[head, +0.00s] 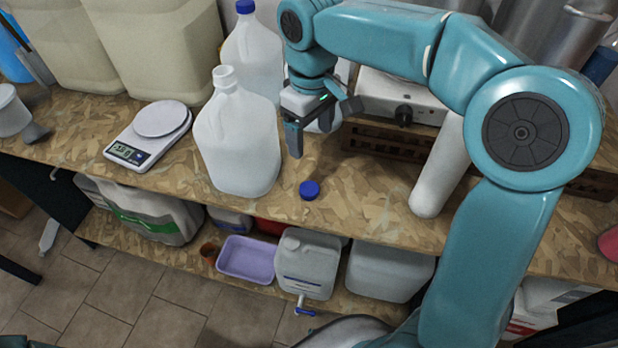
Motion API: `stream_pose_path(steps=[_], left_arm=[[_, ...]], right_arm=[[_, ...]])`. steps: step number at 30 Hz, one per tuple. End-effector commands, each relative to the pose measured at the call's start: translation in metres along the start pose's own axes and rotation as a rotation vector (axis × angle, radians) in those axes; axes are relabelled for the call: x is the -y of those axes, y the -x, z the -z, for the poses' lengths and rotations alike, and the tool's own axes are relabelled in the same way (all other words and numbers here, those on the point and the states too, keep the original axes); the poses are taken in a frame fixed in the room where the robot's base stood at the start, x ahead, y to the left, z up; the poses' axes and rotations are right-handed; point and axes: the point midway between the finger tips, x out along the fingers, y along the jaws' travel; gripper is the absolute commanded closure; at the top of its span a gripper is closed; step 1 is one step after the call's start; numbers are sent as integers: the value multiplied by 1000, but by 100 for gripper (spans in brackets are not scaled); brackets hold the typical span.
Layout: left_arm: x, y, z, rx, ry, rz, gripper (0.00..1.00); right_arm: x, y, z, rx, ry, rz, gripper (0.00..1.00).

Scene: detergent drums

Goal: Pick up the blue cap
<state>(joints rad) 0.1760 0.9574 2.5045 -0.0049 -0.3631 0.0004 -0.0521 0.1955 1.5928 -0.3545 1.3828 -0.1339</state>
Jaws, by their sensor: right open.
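The blue cap (310,190) lies on the wooden shelf top near its front edge, right of an uncapped white jug (236,142). My right gripper (296,150) is open, points down and hangs above and slightly behind the cap, apart from it. One dark finger shows clearly; the other is partly hidden. The gripper is close to the jug's right side. My left gripper is not in view.
A second jug (253,50) with a blue cap stands behind. A kitchen scale (150,134) lies to the left and a hot plate (400,97) behind right. A white cylinder (441,165) stands right of the cap. The lower shelf holds a purple tub (247,259) and canisters.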

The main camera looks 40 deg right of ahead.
Motion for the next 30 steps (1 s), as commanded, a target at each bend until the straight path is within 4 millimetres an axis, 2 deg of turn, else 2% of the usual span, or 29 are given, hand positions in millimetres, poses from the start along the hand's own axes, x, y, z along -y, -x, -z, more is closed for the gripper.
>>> stream_pose_path(steps=[4, 12, 15, 23, 30], left_arm=[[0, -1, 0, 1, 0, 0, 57], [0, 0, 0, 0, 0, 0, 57], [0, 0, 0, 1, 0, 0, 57], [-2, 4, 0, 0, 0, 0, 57], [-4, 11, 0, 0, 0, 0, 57]], right_arm=[[2, -16, -5, 6, 0, -1, 23], [5, -79, -10, 8, -1, 0, 23], [5, -96, -9, 6, 0, -1, 23], [4, -118, -7, 6, 1, 0, 23], [3, -155, -5, 5, 0, -1, 23]])
